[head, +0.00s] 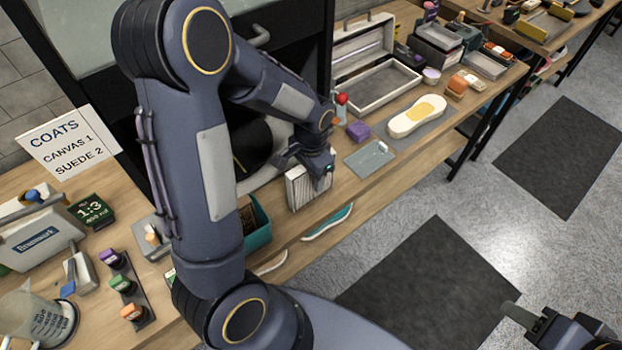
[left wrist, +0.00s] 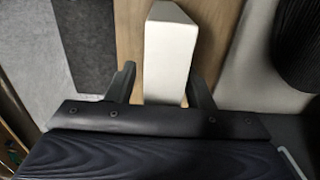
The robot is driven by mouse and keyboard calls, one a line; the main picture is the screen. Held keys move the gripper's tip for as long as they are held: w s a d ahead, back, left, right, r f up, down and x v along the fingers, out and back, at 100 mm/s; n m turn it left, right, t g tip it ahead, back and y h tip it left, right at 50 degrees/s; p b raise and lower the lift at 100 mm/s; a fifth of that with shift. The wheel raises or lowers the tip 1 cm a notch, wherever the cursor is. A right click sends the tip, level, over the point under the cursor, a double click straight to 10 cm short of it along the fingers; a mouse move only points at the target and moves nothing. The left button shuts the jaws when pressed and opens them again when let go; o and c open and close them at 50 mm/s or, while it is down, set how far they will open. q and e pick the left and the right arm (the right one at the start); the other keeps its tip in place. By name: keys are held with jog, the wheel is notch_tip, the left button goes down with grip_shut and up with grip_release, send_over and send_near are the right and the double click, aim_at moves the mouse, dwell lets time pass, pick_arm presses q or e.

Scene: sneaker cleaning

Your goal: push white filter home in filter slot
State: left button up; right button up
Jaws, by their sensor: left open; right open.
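The white filter (head: 298,191), with a pleated face, stands upright at the front of the dark booth, near the table's front edge. My left gripper (head: 318,168) is at its top right. In the left wrist view the filter (left wrist: 168,48) is a pale block lying between the two open fingers, with a gap showing beside it; contact is unclear. The filter slot cannot be made out; my left arm and gripper cover part of that area. My right gripper (head: 556,326) is open and empty over the floor at bottom right.
A teal bin (head: 258,236) stands just left of the filter. A grey plate (head: 370,159), a purple block (head: 358,131) and a shoe sole (head: 416,116) lie to the right. A pale open case (head: 374,86) is behind. Shoes sit on the shelf below.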

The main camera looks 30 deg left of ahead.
pick_arm(q)
jog(key=shift+c, duration=0.5)
grip_shut()
